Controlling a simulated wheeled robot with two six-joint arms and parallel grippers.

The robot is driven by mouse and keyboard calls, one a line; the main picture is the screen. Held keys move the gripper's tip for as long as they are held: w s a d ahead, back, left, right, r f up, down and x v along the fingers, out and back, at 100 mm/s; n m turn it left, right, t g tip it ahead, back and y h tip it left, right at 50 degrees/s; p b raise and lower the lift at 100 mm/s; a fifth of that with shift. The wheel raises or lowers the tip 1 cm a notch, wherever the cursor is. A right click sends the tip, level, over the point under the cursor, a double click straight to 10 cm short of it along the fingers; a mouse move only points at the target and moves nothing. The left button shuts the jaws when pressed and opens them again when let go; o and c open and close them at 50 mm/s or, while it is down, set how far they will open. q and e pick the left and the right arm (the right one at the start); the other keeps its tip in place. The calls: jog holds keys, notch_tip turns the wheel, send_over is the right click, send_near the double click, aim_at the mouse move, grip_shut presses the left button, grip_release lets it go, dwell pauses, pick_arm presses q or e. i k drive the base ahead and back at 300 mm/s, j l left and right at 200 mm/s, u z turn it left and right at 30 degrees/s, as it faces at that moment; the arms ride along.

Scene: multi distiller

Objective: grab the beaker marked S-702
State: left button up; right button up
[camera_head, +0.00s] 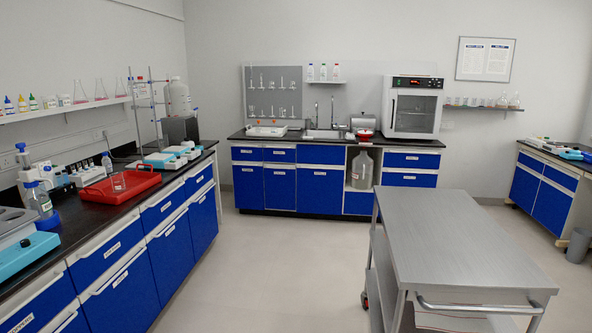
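A clear glass beaker (118,181) stands in a red tray (143,183) on the black left counter. Any marking on it is too small to read, so I cannot tell whether it is S-702. Small glass vessels, some perhaps beakers, stand on the right wall shelf (478,108), also with no legible marks. Neither of my grippers is in view.
The left counter (70,232) also carries bottles and several instruments. A steel cart (460,240) stands at the front right. Open floor (265,265) lies between them, reaching the back counter with its sink and oven (413,107).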

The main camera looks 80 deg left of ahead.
aim_at(117, 180)
jog(key=u, duration=3.9)
jog(key=i+l+u, duration=0.1)
jog(key=i+l, duration=1.85)
